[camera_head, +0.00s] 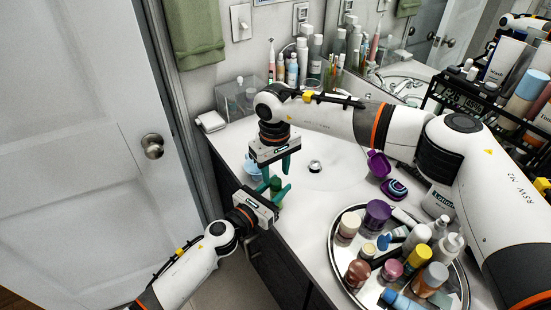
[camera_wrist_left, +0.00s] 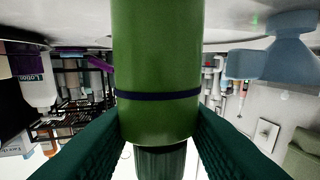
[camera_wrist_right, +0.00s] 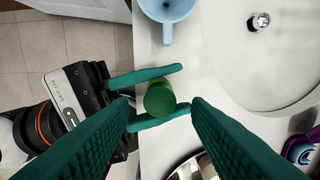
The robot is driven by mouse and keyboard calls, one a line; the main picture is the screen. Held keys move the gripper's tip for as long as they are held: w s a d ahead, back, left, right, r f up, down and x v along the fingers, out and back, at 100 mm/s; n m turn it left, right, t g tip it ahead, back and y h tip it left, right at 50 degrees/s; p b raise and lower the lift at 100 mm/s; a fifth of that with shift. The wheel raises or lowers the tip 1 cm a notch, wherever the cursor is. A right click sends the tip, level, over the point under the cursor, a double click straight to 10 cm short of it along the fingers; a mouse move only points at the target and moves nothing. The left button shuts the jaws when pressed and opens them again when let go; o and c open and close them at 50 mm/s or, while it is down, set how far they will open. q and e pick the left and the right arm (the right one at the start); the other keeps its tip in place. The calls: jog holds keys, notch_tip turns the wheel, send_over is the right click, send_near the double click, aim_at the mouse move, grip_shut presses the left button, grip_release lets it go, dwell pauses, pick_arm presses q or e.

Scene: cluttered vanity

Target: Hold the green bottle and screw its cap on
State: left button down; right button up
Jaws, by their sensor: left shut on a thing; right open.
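The green bottle (camera_head: 276,186) is upright at the counter's front edge, beside the sink. My left gripper (camera_head: 277,192) is shut around it from the front. In the left wrist view, which is upside down, the bottle (camera_wrist_left: 155,60) has a thin dark band and a dark green ribbed cap (camera_wrist_left: 161,162) on its end. I cannot tell how tight the cap is. My right gripper (camera_head: 272,176) points down just above the bottle, open. In the right wrist view the cap's round green top (camera_wrist_right: 159,98) lies between and beyond its fingers, not gripped.
A light blue mug (camera_wrist_right: 167,9) stands close behind the bottle. The sink drain (camera_head: 314,166) and clear basin lie to the right. A round tray (camera_head: 334,262) crowded with cosmetics is at the front right. Purple items (camera_head: 378,163) and a black rack (camera_head: 466,96) stand farther right.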

aim_at(276, 181)
jog(key=shift+f, duration=1.7)
grip_shut()
jog(key=shift+o, duration=0.4)
grip_release()
jog(key=shift+r, duration=0.15)
jog(key=shift+r, duration=2.15)
jog(key=o, duration=0.6)
jog(key=shift+c, duration=0.2)
